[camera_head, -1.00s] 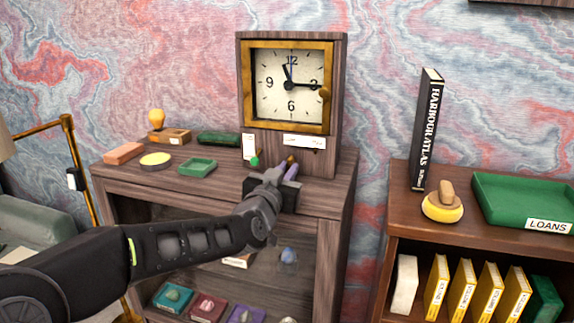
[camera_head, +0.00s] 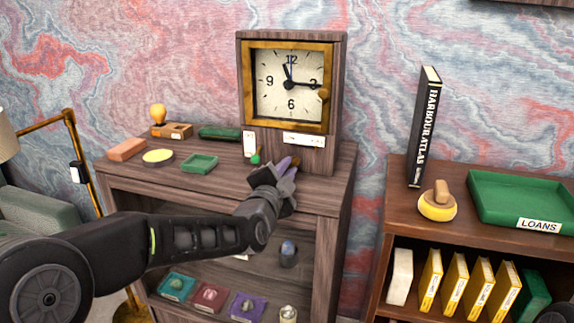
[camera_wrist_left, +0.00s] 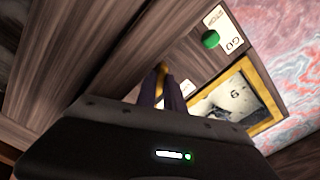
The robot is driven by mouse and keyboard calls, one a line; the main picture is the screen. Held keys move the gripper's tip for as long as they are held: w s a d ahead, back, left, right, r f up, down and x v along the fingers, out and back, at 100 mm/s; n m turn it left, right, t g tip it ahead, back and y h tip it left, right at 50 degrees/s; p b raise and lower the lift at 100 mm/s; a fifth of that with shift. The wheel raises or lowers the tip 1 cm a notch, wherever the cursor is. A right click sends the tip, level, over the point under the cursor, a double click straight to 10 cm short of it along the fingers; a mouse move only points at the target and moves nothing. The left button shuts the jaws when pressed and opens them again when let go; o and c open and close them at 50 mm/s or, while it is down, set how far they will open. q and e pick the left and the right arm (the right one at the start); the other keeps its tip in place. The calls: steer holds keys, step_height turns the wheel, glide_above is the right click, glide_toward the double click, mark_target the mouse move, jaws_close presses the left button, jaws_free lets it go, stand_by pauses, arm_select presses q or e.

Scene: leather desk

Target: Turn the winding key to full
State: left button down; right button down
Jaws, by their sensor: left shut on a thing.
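The tall wooden clock (camera_head: 340,80) stands on the shelf top, with a square brass-framed face. My left gripper (camera_head: 289,163) is at the lower front of its case. It is shut on the winding key, a small brass piece (camera_head: 296,161) mostly hidden by the fingers. In the left wrist view the key (camera_wrist_left: 162,70) shows as a yellow piece between the two dark fingers of the left gripper (camera_wrist_left: 163,88). A green knob (camera_head: 255,159) beside a white label (camera_head: 249,144) is left of the gripper. My right gripper is not in view.
A second cabinet at right carries a black book (camera_head: 424,130) and a green loans tray (camera_head: 480,199).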

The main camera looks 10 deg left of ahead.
arm_select(q)
steer(key=m+p, duration=0.1)
steer(key=m, duration=0.4)
steer(key=shift+f+p, duration=0.1)
steer(key=shift+p, duration=0.2)
stand_by(0.4)
steer(key=c, duration=1.7)
jaws_free()
steer(key=shift+s, duration=0.1)
steer(key=s, duration=0.5)
steer(key=s+b, duration=0.1)
steer(key=s, duration=0.1)
steer(key=shift+s+a, duration=0.25)
steer(key=shift+s, duration=0.05)
steer(key=shift+s, duration=0.1)
